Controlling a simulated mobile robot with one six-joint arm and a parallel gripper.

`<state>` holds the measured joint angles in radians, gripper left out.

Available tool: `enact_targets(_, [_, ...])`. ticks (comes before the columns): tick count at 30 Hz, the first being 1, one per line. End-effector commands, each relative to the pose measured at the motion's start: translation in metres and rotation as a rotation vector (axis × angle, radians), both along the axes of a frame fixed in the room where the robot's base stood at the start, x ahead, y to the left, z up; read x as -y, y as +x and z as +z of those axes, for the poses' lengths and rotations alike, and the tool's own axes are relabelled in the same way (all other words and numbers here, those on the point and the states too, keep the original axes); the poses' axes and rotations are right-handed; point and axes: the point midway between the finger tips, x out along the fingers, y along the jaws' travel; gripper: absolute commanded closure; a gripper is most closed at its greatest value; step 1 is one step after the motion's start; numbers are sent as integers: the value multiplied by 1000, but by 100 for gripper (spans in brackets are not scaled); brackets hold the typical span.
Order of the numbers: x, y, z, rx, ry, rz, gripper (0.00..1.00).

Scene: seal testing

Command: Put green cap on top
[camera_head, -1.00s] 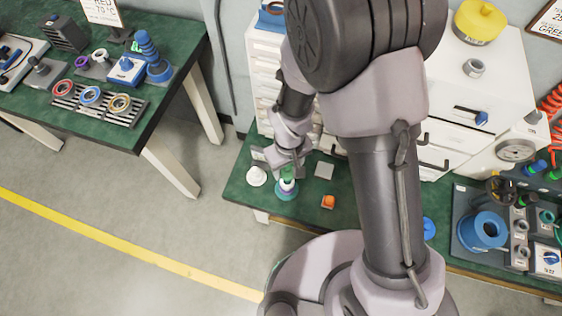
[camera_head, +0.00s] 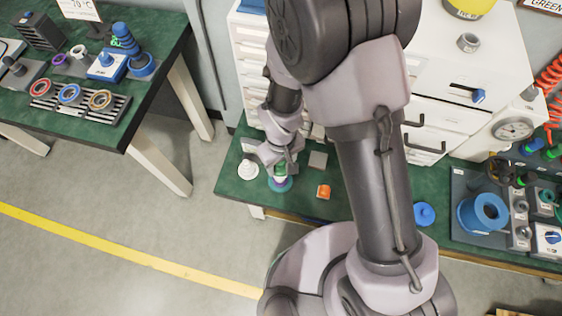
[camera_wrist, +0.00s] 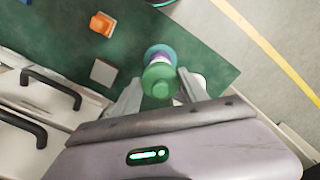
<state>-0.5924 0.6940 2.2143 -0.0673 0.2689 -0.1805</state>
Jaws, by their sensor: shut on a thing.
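The green cap (camera_wrist: 159,82) is between the fingers of my gripper (camera_wrist: 160,90), which is shut on it. It also shows in the head view (camera_head: 280,170), below my gripper (camera_head: 281,162). Directly under the cap is a short upright stack with a purple and whitish part (camera_head: 279,179) on a round teal-blue base (camera_head: 281,186). The base also shows in the wrist view (camera_wrist: 160,51). The cap looks in line with the stack and very near or touching it; I cannot tell if it is seated.
A white round piece (camera_head: 248,168) stands left of the stack. A grey square block (camera_head: 318,160) and an orange piece (camera_head: 324,191) lie to the right. White drawers (camera_head: 252,60) rise behind. The green bench (camera_head: 232,186) is clear at its front left.

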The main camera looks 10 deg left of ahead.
Motion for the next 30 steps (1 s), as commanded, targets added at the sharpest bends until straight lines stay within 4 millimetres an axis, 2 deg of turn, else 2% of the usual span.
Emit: enact_targets(30, [0, 0, -18, 0, 0, 0, 87])
